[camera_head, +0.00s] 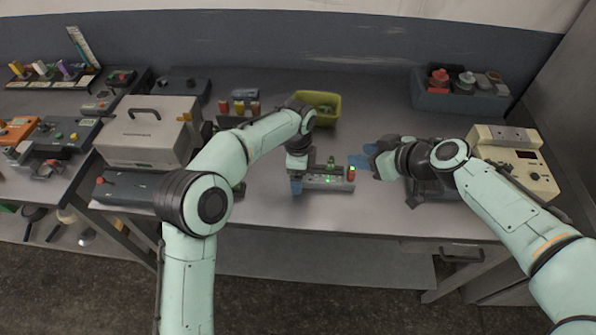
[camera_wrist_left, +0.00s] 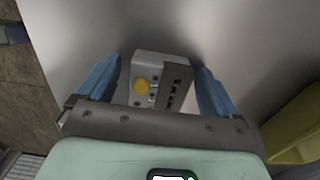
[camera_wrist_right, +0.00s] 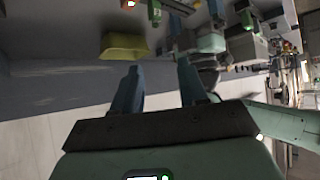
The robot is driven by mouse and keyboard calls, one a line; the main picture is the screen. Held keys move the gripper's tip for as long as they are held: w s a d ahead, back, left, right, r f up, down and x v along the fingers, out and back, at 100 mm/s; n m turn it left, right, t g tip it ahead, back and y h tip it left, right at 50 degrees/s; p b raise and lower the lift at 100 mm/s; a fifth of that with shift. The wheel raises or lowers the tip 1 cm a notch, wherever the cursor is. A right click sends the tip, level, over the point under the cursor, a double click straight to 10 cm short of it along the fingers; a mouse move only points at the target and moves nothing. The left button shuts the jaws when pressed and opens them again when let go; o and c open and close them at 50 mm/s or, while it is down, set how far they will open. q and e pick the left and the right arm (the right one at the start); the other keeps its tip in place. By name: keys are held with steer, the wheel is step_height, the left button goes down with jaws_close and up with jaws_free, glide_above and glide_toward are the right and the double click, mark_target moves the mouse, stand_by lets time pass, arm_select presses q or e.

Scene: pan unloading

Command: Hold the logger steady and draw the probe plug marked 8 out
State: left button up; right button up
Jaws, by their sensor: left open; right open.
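The logger (camera_head: 325,183), a small grey box with green lights, lies on the bench. A green plug (camera_head: 331,162) stands at its back and a red and yellow one (camera_head: 351,173) at its right end. No mark 8 is readable. My left gripper (camera_head: 297,186) is over the logger's left end. In the left wrist view the logger (camera_wrist_left: 146,70), with a yellow button, sits between the open fingers, with gaps on both sides. My right gripper (camera_head: 360,161) is open and empty, just right of the logger. In the right wrist view nothing is between its fingers (camera_wrist_right: 157,75).
A yellow-green bin (camera_head: 328,108) stands behind the logger. A beige case (camera_head: 145,145) is at left and a cream instrument (camera_head: 520,165) at right. A blue-grey crate (camera_head: 450,100) with red-topped items is at back right. Bare bench lies in front of the crate.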

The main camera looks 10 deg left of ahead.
arm_select(q)
steer(key=shift+c, duration=0.3)
steer(key=c, duration=1)
steer(key=shift+c, duration=1.1)
arm_select(e)
steer(key=shift+o, duration=1.1)
steer(key=shift+a, duration=0.4)
steer(key=m+g+h, duration=0.3)
steer(key=m+h, duration=0.2)
steer(key=h, duration=0.1)
glide_toward(333, 159)
steer(key=shift+t, duration=0.3)
steer(key=x, duration=1.1)
steer(key=shift+s+a+f, duration=0.1)
steer(key=shift+s, duration=0.1)
